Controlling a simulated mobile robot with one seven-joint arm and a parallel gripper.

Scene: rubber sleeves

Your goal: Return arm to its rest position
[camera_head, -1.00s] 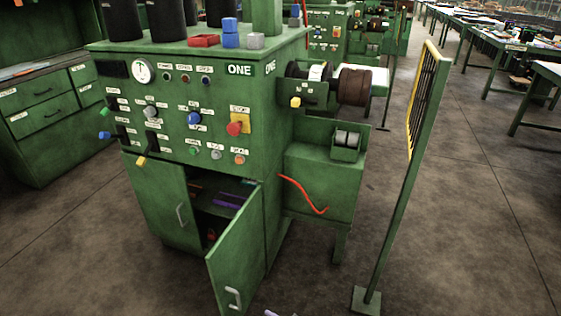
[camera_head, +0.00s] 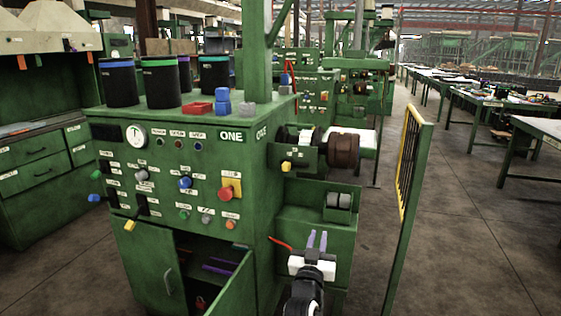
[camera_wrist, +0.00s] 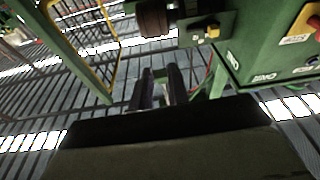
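My gripper (camera_head: 317,236) shows at the lower middle of the head view, pointing up, in front of the green machine's right-hand side box. Its two pale purple fingers stand a little apart with nothing seen between them. In the wrist view the gripper (camera_wrist: 161,76) shows two dark fingers with a gap between them, also empty. The white and black wrist is below the fingers. Most of the rest of my arm is out of view.
The green machine (camera_head: 205,160) stands close, its lower cabinet door (camera_head: 232,290) open. A red lever (camera_head: 280,243) is just left of my fingers. A green post with a yellow-edged guard (camera_head: 409,165) stands to the right. Floor (camera_head: 470,240) is clear farther right.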

